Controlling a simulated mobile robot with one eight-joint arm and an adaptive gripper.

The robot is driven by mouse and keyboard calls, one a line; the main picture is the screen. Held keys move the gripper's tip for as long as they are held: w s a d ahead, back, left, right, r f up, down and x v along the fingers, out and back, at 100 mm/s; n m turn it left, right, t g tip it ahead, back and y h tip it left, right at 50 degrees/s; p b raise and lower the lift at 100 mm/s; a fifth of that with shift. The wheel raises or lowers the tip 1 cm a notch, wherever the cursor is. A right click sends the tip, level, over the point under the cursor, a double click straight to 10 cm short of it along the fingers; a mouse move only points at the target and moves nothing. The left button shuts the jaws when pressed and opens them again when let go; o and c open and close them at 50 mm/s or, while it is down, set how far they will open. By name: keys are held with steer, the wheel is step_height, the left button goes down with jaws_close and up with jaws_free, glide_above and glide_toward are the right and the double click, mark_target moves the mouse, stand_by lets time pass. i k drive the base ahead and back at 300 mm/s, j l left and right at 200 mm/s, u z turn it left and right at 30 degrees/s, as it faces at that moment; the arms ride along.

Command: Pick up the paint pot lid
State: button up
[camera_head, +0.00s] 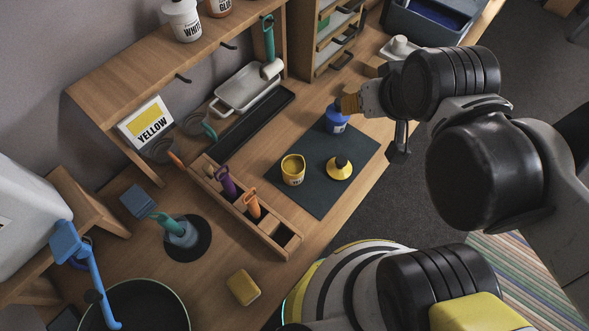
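A yellow lid with a black knob (340,167) lies on the dark mat (315,200), knob up. Left of it stands an open yellow paint pot (292,170) with yellow paint inside. A blue pot (336,122) stands at the mat's far edge. My gripper (352,104) is above and right of the yellow lid in the picture, close to the blue pot. It looks apart from the yellow lid. Its fingers are small and seen from the side, so their opening is unclear. I cannot tell whether it touches the blue pot.
A wooden organizer (272,243) with several tools stands left of the mat. A grey paint tray (246,88) and black tray (240,125) lie behind. A yellow sponge (243,287) lies in front. A wooden shelf (150,75) overhangs the back. The mat's near part is clear.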

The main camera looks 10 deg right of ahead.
mark_target(337, 168)
steer(key=k+j+z, duration=0.3)
steer(key=z, duration=0.2)
steer(key=k+j+z, duration=0.15)
steer(key=k+z, duration=0.3)
steer(key=i, duration=0.15)
